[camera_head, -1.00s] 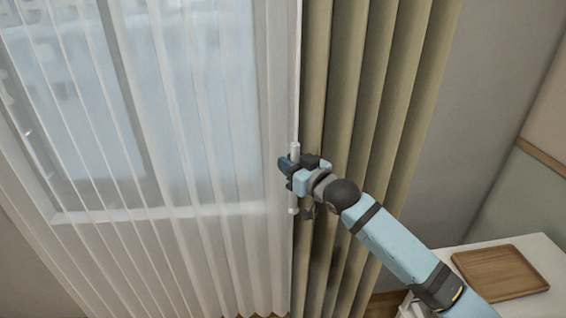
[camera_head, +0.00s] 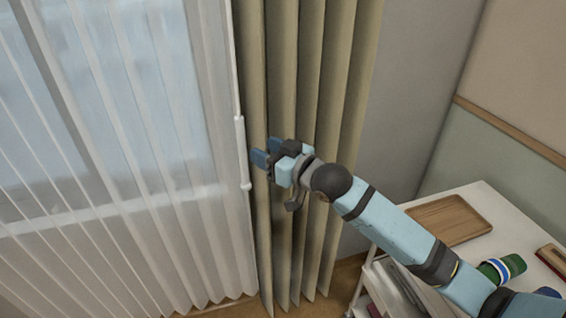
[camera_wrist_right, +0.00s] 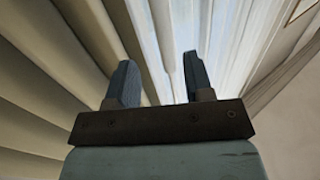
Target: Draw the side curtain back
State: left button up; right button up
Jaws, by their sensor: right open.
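A sheer white curtain (camera_head: 185,170) hangs in pleats across the window at the left of the head view. Its right edge carries a white upright handle (camera_head: 242,150). A beige curtain (camera_head: 310,80) hangs in gathered folds just right of that edge. My right gripper (camera_head: 265,152) is in front of the beige folds, a little right of the handle and apart from it. Its jaws are open with nothing seen between them; the right wrist view shows both fingers (camera_wrist_right: 158,64) spread, with beige folds (camera_wrist_right: 70,60) and white pleats (camera_wrist_right: 225,50) beyond. My left gripper is not in view.
A white bedside trolley (camera_head: 385,240) stands at the lower right under my right arm. It bears a wooden tray (camera_head: 450,220), a green, white and blue item (camera_head: 502,268) and a brown item at the edge. Bare grey wall (camera_head: 425,70) lies right of the curtains.

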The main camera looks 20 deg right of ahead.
jog(key=v, duration=0.5)
jog(key=shift+w+b, duration=0.1)
jog(key=shift+b, duration=0.25)
jog(key=shift+f, duration=0.1)
jog(key=s+d+f+m+g+h, duration=0.1)
jog(key=s+f+h, duration=0.1)
jog(key=s+f, duration=0.6)
jog(key=s+f+m+g+h+p, duration=0.1)
jog(key=s+f+h, duration=0.1)
jog(key=s+f, duration=0.7)
jog(key=s+d+f+m+g+h, duration=0.1)
jog(key=s+f, duration=0.8)
jog(key=f, duration=0.9)
jog(key=shift+s+d+f+m+g+h, duration=0.25)
jog(key=shift+m+g+h, duration=0.2)
jog(key=shift+h, duration=0.45)
